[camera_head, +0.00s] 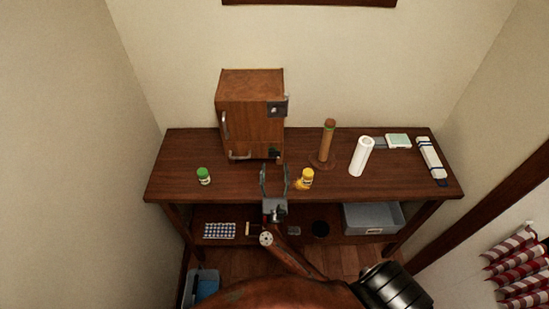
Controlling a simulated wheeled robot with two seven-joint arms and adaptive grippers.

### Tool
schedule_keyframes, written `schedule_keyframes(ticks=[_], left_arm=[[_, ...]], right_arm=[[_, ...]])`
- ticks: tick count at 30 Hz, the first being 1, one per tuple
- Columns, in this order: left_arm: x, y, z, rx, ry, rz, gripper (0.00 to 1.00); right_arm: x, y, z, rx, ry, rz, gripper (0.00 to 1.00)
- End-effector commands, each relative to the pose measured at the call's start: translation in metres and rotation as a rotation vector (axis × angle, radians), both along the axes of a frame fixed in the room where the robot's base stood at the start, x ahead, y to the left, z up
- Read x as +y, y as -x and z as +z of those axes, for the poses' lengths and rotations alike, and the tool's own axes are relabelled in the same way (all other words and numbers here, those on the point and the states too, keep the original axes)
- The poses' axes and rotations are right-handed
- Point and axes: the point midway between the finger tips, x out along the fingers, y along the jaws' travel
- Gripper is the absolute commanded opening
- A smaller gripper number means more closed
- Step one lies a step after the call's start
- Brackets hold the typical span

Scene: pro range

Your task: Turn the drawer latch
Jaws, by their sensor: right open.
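A brown wooden cabinet (247,115) stands at the back of the table, left of centre. Its low drawer has a silver handle (240,157) at the left and a small dark fitting, seemingly the drawer latch (274,153), at the right. A grey plate with a dark knob (278,107) sits higher on the door's right edge. My right gripper (274,171) is open and empty, its two fingers pointing at the cabinet just in front of and below the dark fitting. I cannot tell whether they touch it. My left gripper is out of view.
On the table (400,185), a green-capped jar (204,176) stands left and a yellow jar (306,178) close right of my gripper. A wooden holder (326,145), white roll (361,157) and long white box (430,158) stand further right. A grey bin (374,219) is on the shelf below.

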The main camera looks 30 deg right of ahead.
Motion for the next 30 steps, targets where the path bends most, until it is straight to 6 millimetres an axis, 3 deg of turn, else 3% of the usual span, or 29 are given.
schedule_keyframes(ticks=[9, 20, 30], left_arm=[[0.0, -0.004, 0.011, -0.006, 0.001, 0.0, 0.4], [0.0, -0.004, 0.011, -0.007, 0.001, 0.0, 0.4], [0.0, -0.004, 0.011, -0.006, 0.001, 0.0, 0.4]], right_arm=[[-0.02, -0.034, 0.018, 0.0, 0.004, 0.001, 0.54], [-0.023, -0.038, 0.019, 0.001, 0.004, 0.0, 0.54], [-0.023, -0.038, 0.019, 0.001, 0.004, 0.0, 0.31]])
